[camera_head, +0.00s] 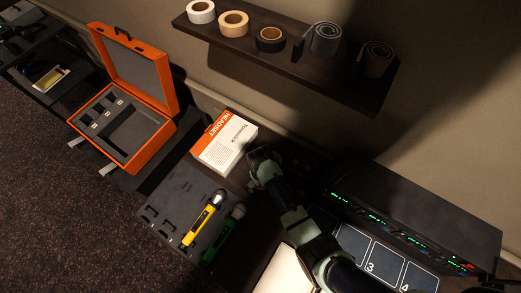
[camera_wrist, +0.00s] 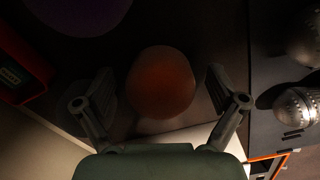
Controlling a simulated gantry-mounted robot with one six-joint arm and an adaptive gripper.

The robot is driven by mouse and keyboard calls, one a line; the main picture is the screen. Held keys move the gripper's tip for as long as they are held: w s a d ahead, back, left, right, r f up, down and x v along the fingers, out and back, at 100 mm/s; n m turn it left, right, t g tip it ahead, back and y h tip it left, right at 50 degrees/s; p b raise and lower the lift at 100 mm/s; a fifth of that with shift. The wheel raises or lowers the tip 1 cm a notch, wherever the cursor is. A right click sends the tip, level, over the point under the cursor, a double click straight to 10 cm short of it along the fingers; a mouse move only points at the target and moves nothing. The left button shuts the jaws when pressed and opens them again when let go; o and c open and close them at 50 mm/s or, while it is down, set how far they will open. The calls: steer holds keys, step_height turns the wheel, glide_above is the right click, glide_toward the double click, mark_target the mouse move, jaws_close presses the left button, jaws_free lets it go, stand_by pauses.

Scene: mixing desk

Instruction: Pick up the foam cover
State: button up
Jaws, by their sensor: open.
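A rounded orange-brown object (camera_wrist: 161,82), which looks like a foam cover, sits between the fingers of my gripper (camera_wrist: 160,88) in the wrist view. The fingers are apart on either side of it, with dark gaps left and right, so they do not appear to grip it. Part of a round purple object (camera_wrist: 80,12), perhaps another foam cover, shows at the top left. In the head view my gripper (camera_head: 262,168) is low over the desk just right of the headset box; the orange-brown cover cannot be made out there.
A white-and-orange headset box (camera_head: 225,142) stands close left of my gripper. A dark foam tray (camera_head: 172,190) holds a yellow microphone (camera_head: 202,220) and a green one (camera_head: 224,235). An open orange case (camera_head: 150,150) lies further left. A rack unit (camera_head: 415,215) is right; a shelf (camera_head: 345,75) with tape rolls hangs above.

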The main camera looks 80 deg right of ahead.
steer(key=c, duration=0.8)
steer(key=shift+c, duration=0.2)
step_height(320, 180, up, 20)
steer(key=p, duration=0.7)
